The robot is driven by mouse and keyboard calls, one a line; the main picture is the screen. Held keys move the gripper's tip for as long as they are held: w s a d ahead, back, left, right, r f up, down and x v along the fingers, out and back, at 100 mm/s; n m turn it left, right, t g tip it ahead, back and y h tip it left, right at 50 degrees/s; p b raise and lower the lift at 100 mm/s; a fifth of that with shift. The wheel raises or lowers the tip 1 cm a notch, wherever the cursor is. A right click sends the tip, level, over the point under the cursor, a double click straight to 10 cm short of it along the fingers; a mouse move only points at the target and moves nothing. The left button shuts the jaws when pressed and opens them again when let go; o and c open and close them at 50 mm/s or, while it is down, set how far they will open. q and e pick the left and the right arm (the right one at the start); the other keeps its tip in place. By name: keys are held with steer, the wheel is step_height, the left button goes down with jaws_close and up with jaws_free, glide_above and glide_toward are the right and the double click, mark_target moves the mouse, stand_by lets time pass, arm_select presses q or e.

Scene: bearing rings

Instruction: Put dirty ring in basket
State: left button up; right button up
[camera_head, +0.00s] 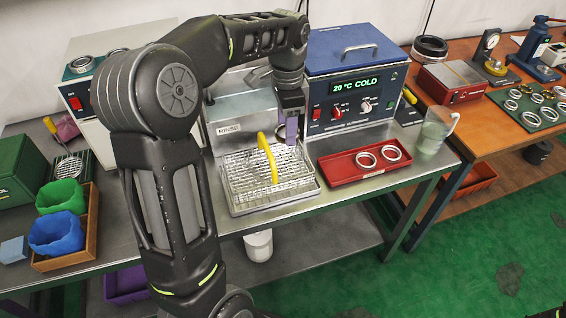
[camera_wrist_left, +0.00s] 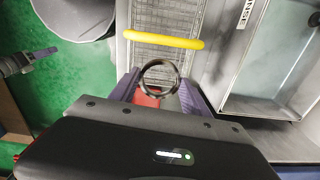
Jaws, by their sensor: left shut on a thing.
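My left gripper (camera_head: 289,130) is over the back right part of the wire basket (camera_head: 236,191). The basket has a yellow handle (camera_head: 268,158), and both basket (camera_wrist_left: 150,20) and handle (camera_wrist_left: 165,40) show in the left wrist view. Another purple-tipped gripper (camera_wrist_left: 42,53), apparently my right, shows at the left of the wrist view; its opening is unclear.
A rinse tank (camera_head: 240,108) stands behind the basket. A red tray (camera_head: 345,175) with two bright rings lies to its right, before the blue-lidded heater (camera_head: 350,90). A glass jug (camera_head: 435,130) stands at the bench's right end. A wooden box (camera_head: 92,235) holds green and blue bins.

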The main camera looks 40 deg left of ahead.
arm_select(q)
glide_above(286, 170)
step_height(286, 170, down, 8)
steer(key=shift+f, duration=0.15)
steer(key=shift+f, duration=0.1)
steer(key=shift+f+p, duration=0.3)
steer(key=shift+f, duration=1.85)
steer(key=shift+f, duration=0.2)
steer(key=o, duration=1.3)
steer(key=shift+o, duration=0.2)
steer(key=shift+r, duration=0.1)
step_height(286, 170, up, 12)
steer(key=shift+r+b, duration=0.15)
steer(key=shift+b, duration=0.15)
